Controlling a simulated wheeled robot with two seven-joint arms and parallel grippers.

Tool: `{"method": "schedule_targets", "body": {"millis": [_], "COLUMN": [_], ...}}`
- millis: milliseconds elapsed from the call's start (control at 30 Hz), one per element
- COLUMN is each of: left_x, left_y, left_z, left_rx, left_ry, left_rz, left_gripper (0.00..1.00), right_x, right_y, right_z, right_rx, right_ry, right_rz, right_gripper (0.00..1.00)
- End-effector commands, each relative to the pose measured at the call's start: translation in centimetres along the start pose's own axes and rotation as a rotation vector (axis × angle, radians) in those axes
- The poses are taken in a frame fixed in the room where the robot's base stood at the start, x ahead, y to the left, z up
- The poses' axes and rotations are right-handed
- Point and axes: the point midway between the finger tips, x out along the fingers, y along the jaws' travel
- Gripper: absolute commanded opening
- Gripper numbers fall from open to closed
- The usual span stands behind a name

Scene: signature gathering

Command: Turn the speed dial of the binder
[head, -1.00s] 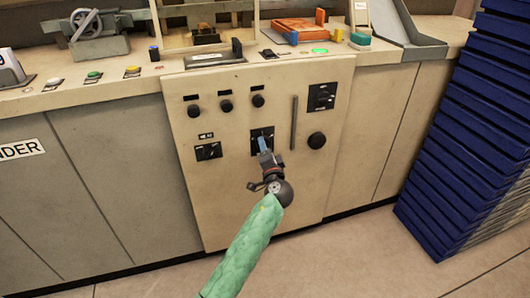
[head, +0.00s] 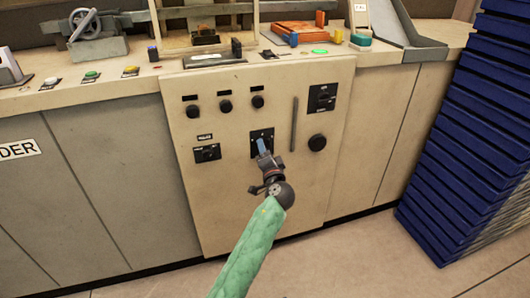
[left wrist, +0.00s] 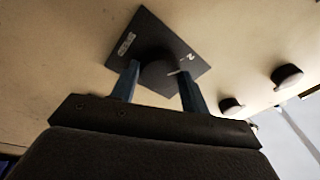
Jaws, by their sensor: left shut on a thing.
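The dial (left wrist: 160,72) is a dark round knob on a black square plate (left wrist: 148,32) with white markings, one of them a "2". In the head view the plate (head: 262,134) sits in the middle of the binder's beige front panel (head: 230,213). My left gripper (head: 262,147) reaches up to this plate, and its blue fingers cover most of the knob there. In the left wrist view the gripper (left wrist: 159,78) has one finger on each side of the knob and is shut on it. My right gripper is not in view.
Three black knobs (head: 225,106) sit above the dial. Another dial plate (head: 207,153) is to its left. A vertical handle (head: 294,124), a round knob (head: 317,142) and a switch plate (head: 322,98) are to its right. Stacked blue crates (head: 470,150) stand at the right.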

Motion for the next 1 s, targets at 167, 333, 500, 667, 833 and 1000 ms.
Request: {"method": "schedule_targets", "body": {"millis": [167, 333, 500, 667, 833, 1000], "left_x": [0.0, 0.0, 0.0, 0.0, -0.2, -1.8], "left_y": [0.1, 0.1, 0.1, 0.1, 0.1, 0.2], "left_z": [0.1, 0.1, 0.1, 0.0, 0.0, 0.1], "left_rx": [-0.001, -0.001, -0.001, -0.001, -0.001, -0.002], "left_ry": [-0.001, -0.001, -0.001, 0.000, 0.000, 0.000], "left_rz": [0.002, 0.002, 0.001, 0.001, 0.001, 0.003], "left_gripper": [0.23, 0.23, 0.65, 0.67, 0.67, 0.67], "right_x": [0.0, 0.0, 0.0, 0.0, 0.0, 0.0], "right_y": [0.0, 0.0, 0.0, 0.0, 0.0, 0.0], "right_z": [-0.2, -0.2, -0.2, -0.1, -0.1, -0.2], "right_rx": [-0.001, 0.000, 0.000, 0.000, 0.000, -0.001], "right_ry": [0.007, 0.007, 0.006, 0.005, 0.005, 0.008], "right_rz": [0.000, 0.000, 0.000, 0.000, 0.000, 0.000], "right_gripper": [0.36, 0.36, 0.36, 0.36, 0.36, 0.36]}}
